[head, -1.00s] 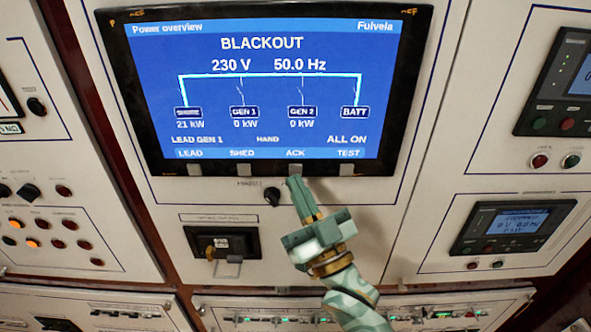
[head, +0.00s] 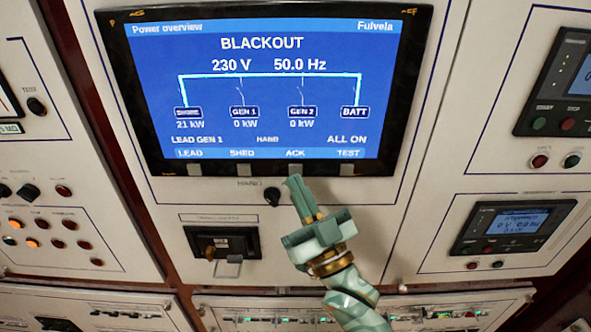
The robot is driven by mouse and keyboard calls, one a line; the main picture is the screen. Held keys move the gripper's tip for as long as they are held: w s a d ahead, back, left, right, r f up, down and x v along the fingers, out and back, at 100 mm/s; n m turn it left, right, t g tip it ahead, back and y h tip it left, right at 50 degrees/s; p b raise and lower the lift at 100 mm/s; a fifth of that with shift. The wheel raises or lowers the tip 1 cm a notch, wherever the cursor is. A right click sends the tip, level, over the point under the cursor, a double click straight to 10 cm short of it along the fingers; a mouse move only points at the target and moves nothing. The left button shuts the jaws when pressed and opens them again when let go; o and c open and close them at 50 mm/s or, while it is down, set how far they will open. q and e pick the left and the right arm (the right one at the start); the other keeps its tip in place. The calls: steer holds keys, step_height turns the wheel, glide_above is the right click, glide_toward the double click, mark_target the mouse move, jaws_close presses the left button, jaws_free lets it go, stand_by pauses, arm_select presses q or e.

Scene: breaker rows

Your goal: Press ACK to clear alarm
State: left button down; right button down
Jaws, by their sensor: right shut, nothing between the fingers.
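The power overview screen (head: 270,110) reads BLACKOUT, 230 V, 50.0 Hz, with ALL ON at the lower right. The ACK label (head: 295,153) is in its bottom row, and the grey ACK button (head: 295,169) sits below it on the bezel. My right gripper (head: 294,180) is shut and empty. Its fingertips are just below the ACK button; I cannot tell whether they touch it. My left gripper is not in view.
Similar grey buttons sit under LEAD (head: 194,169), SHED (head: 244,169) and TEST (head: 347,169). A black knob (head: 272,196) is left of my fingers. A black socket unit (head: 222,243) is lower left. Controller panels (head: 512,226) are at the right.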

steer(key=shift+w, duration=0.1)
steer(key=shift+w, duration=0.35)
steer(key=shift+w, duration=0.4)
stand_by(0.7)
steer(key=shift+s, duration=0.1)
steer(key=shift+s+p, duration=0.45)
steer(key=shift+s, duration=0.3)
steer(key=s+p, duration=0.1)
steer(key=s, duration=0.4)
steer(key=shift+p, duration=0.4)
